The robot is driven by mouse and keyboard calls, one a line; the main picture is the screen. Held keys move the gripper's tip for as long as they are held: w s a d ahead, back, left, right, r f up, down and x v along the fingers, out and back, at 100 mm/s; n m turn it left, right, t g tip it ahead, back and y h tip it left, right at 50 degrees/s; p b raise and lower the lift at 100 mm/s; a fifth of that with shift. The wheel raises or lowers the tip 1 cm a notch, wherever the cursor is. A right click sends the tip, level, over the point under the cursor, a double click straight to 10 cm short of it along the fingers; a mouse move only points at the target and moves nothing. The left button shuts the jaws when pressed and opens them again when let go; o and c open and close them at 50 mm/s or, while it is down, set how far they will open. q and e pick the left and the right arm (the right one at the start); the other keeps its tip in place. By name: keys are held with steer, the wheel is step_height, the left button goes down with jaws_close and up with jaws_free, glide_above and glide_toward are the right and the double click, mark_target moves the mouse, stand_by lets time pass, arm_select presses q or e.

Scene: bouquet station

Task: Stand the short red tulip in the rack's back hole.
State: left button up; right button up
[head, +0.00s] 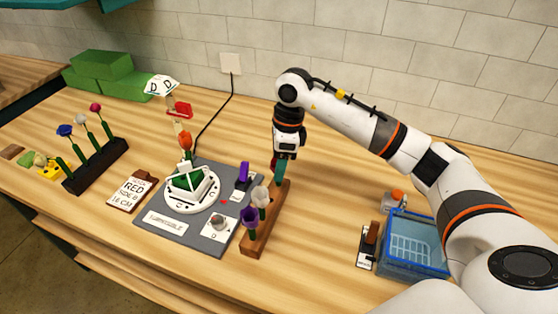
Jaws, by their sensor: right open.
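The brown wooden rack (256,236) stands right of the grey mat. My right gripper (281,158) points down over the rack's back end and is open. A small teal and reddish piece shows just below it at the back end; I cannot tell whether it is a flower in the hole or part of the gripper. An orange-red tulip (186,142) stands upright at the white round stand (190,207), apart from my gripper. My left gripper is out of view.
A dark rack (96,166) with blue, white and crimson flowers stands at left. Green blocks (100,72) are at the back left, a blue basket (412,248) at right.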

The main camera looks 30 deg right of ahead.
steer(key=shift+r, duration=0.15)
step_height(320, 180, up, 6)
steer(key=d+p, duration=0.1)
steer(key=p, duration=0.2)
stand_by(1.3)
steer(key=shift+r, duration=0.1)
steer(key=o, duration=0.5)
steer(key=shift+o, duration=0.2)
steer(key=shift+s, duration=0.1)
